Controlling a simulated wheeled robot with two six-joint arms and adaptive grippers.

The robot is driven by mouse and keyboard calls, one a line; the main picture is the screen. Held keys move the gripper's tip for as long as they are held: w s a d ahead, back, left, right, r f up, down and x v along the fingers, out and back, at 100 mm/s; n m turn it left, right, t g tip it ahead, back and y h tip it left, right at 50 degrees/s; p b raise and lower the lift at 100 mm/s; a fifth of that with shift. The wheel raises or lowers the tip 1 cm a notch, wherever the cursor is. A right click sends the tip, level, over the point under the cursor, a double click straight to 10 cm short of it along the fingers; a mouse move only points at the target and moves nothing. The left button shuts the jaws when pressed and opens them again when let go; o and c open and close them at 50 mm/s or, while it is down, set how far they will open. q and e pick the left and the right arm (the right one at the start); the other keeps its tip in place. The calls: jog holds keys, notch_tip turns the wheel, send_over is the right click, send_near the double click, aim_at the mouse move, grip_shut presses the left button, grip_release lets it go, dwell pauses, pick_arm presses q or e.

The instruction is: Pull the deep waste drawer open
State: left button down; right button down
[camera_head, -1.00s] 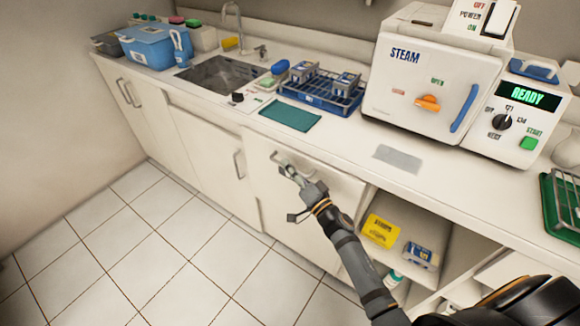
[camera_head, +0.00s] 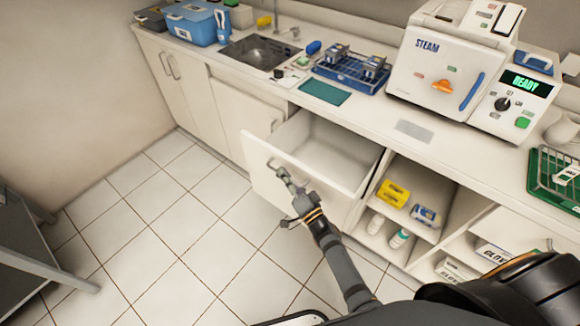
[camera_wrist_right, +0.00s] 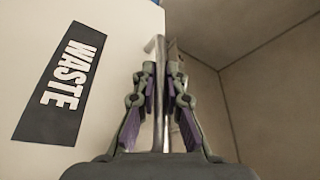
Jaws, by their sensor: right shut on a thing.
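The deep waste drawer (camera_head: 262,187) is pulled well out from the counter in the head view. Its interior (camera_head: 318,150) shows pale and empty where visible. My right gripper (camera_head: 279,172) is at the top of the drawer's front, on its handle. In the right wrist view my right gripper (camera_wrist_right: 162,90) is shut on the upright-looking metal bar handle (camera_wrist_right: 160,110), with a finger on each side. A dark label reading WASTE (camera_wrist_right: 62,85) is on the drawer front beside the handle. My left gripper is not in view.
The tiled floor (camera_head: 165,235) before the drawer is clear. Open shelves (camera_head: 440,190) with yellow and blue boxes and bottles stand right of the drawer. A grey table (camera_head: 30,240) is at the left edge. The steam sterilizer (camera_head: 440,60) stands on the counter.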

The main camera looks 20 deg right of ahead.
jog(key=shift+s+a, duration=0.15)
jog(key=c, duration=1.7)
grip_release()
jog(key=shift+s+f, duration=0.1)
jog(key=shift+s, duration=0.1)
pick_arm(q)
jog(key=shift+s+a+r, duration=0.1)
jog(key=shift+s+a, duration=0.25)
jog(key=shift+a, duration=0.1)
pick_arm(e)
jog(key=v, duration=1.1)
jog(key=shift+s+d, duration=0.25)
jog(key=shift+f, duration=0.1)
